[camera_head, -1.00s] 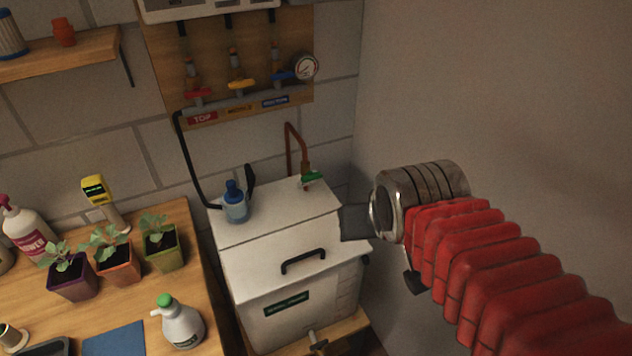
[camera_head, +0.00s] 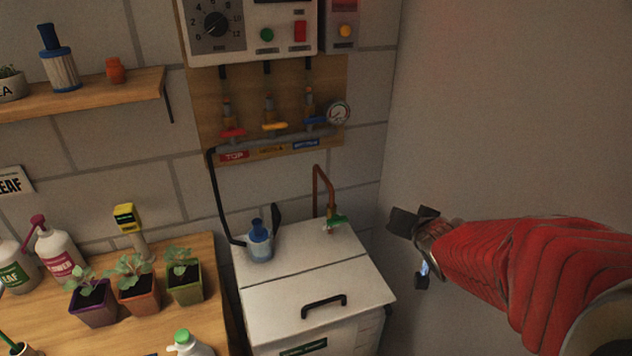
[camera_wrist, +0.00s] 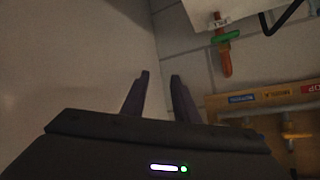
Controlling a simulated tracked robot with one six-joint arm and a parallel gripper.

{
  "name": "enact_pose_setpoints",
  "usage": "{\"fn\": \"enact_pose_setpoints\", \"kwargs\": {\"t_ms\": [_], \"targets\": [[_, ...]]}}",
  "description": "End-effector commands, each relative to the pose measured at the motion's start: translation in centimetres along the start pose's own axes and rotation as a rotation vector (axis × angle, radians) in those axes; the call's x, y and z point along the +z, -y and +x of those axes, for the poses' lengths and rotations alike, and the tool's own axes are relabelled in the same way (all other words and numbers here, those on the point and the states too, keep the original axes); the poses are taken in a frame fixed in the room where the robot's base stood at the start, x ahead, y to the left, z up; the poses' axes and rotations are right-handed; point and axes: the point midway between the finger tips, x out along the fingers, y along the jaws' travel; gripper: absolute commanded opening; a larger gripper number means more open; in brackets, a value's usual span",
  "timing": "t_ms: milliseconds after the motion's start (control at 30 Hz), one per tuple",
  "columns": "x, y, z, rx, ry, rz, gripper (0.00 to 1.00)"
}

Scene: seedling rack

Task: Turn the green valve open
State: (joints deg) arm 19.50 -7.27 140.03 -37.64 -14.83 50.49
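The green valve (camera_head: 336,220) is a small green handle on a copper pipe (camera_head: 317,188), above the back right of a white lidded tank (camera_head: 300,258). The green handle also shows near the top of the wrist view (camera_wrist: 225,37), on an orange-brown pipe end. My gripper (camera_head: 411,250) is to the right of the valve in the head view, apart from it. In the wrist view its two dark fingers (camera_wrist: 160,84) stand apart with nothing between them, and the valve is off to their right.
A blue-capped bottle (camera_head: 259,240) stands on the tank's left back. Red, yellow and blue valves and a gauge (camera_head: 338,112) are on a wooden board above. A bare wall (camera_head: 480,120) is on the right. Potted seedlings (camera_head: 138,289) stand on the left bench.

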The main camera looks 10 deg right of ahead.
Motion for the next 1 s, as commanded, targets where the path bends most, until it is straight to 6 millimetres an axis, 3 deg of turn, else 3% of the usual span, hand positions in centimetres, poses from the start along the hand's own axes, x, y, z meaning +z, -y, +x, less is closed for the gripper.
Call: {"fn": "enact_pose_setpoints", "kwargs": {"t_ms": [200,500,767,1000], "targets": [[0.8,-0.2,2.9,-0.111,-0.018,0.105,0.27],[3.0,0.1,5.4,-0.302,0.008,0.285,0.27],[5.7,0.6,6.0,-0.487,0.079,0.481,0.27],[8.1,0.9,5.2,-0.666,0.175,0.694,0.27]]}}
